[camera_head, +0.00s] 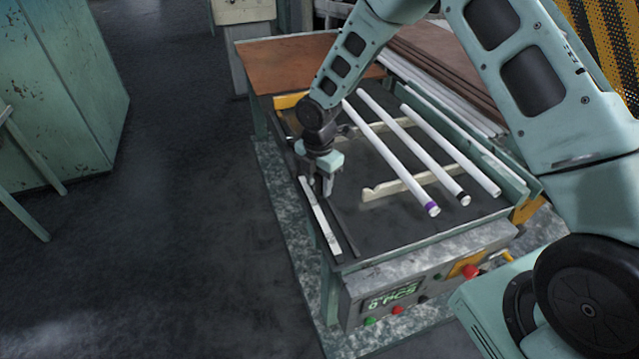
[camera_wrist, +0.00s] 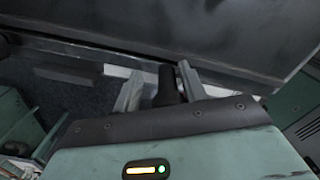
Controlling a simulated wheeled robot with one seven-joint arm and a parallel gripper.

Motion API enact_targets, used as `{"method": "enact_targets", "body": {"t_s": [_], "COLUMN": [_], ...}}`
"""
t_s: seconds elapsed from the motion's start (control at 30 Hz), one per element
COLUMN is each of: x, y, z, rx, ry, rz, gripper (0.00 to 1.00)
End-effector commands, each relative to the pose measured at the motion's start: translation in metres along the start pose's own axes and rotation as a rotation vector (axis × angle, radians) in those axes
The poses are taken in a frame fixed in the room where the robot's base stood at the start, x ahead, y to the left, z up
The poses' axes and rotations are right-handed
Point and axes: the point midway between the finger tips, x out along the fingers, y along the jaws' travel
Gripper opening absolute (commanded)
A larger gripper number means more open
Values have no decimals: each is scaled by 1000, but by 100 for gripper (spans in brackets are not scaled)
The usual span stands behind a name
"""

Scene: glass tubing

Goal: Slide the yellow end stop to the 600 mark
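A yellow piece (camera_head: 291,101) lies across the far end of the bench in the head view, partly behind my arm. It looks like the end stop, but I cannot be sure. A pale scale strip (camera_head: 322,222) runs along the bench's left edge; its marks are too small to read. My gripper (camera_head: 321,188) points down over the far part of this strip. In the wrist view the fingers of my gripper (camera_wrist: 160,74) are apart. A dark upright post or knob (camera_wrist: 166,88) shows between them, close to the right finger, with a gap at the left one.
Several white tubes (camera_head: 398,155) lie across pale notched supports (camera_head: 425,184) right of my gripper. One has a purple band, one a black band. A control panel (camera_head: 395,302) is at the bench's near end. Open floor (camera_head: 200,220) lies to the left.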

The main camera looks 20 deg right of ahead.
Motion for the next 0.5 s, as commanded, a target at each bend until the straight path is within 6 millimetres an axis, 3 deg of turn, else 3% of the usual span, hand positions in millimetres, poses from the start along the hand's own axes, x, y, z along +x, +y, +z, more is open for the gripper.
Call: {"method": "enact_targets", "body": {"t_s": [0.27,0.5], "x": [-1,-32], "y": [-2,-1], "z": [-1,0], "rx": [-1,0], "ry": [2,0], "rz": [-6,-1], "gripper": [42,42]}}
